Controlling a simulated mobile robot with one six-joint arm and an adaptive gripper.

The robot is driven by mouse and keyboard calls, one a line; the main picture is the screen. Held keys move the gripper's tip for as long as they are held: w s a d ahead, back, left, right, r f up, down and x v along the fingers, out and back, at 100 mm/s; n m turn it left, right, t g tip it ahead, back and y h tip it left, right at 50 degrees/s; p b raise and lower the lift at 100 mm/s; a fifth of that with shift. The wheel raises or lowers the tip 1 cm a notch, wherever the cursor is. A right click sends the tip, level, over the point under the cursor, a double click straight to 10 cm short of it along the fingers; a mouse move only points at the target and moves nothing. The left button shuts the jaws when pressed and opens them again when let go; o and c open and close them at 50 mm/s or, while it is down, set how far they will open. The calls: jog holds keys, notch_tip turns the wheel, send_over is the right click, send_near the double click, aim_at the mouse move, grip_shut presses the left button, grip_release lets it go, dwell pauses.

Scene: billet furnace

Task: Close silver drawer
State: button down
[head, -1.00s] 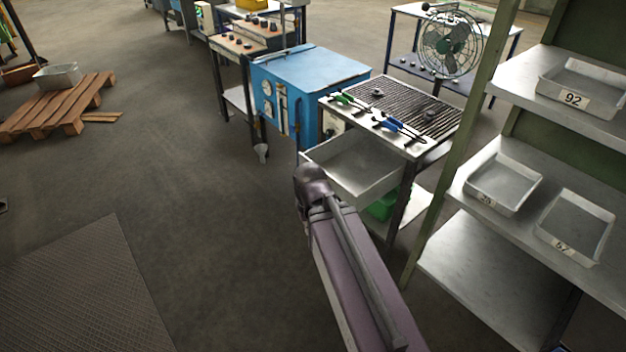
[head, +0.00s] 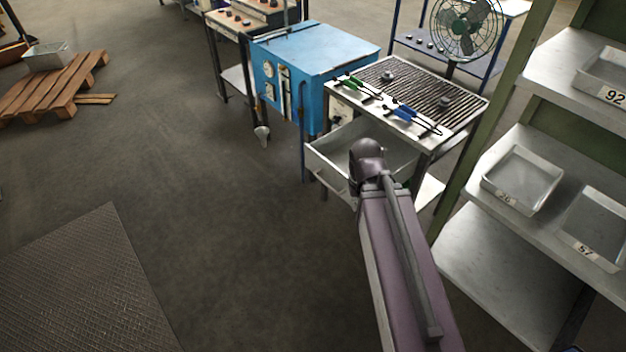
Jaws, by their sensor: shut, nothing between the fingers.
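The silver drawer (head: 328,169) is a shallow open-topped metal tray under the slatted work table (head: 425,90). It is pulled out toward the left front, and its inside looks empty. My purple arm reaches up from the lower right, and its dark rounded joint covers the middle and part of the front of the drawer. My gripper does not show; it is out of sight beyond or below that joint. I cannot tell whether it touches the drawer.
Green-handled and blue-handled tools (head: 415,118) lie on the table. A blue furnace box (head: 315,60) stands left of it. A green-framed shelf with metal trays (head: 522,178) is close on the right. Open floor lies to the left, with a wooden pallet (head: 55,85) farther off.

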jog(key=shift+d, duration=0.15)
jog(key=w+a+f+n+t+h+b, duration=0.2)
jog(key=w+a+f+n+h+b, duration=0.35)
jog(key=w+f+n+b, duration=0.45)
jog(key=w+a+f+n+t+h+b, duration=0.3)
jog(key=w+a+n+b, duration=0.7)
jog(key=a+n, duration=0.4)
jog(key=shift+w+a+f+n+t, duration=0.2)
jog(key=shift+w+a+n+t, duration=0.1)
jog(key=shift+n+t, duration=0.15)
